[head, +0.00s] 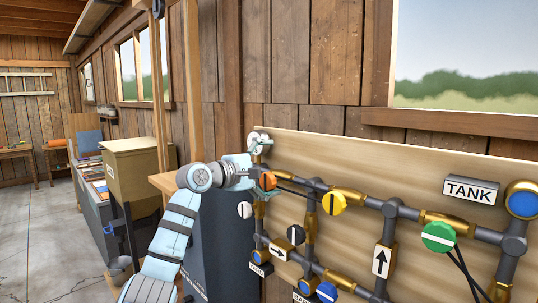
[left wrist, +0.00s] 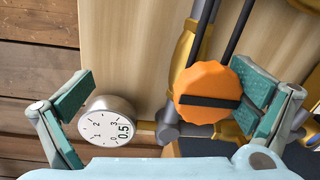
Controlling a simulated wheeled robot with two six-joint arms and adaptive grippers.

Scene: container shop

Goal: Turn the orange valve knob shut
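The orange valve knob (head: 267,181) is on the upper left of the pipe panel, partly hidden by my left gripper (head: 255,172). In the left wrist view the orange knob (left wrist: 203,86) is round and scalloped, with a dark bar lying nearly level across its face. My left gripper (left wrist: 164,92) is open, its teal-padded fingers wide apart. The knob lies between them, much closer to the right finger, whose pad overlaps its edge in view; contact cannot be told. My right gripper is not in view.
A round white gauge (left wrist: 110,122) sits beside the left finger, also between the fingers. Yellow (head: 333,203), green (head: 438,236), white (head: 245,209) and black (head: 296,235) knobs share the panel (head: 350,165). A TANK sign (head: 472,190) is at the right. Open floor (head: 35,235) lies far left.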

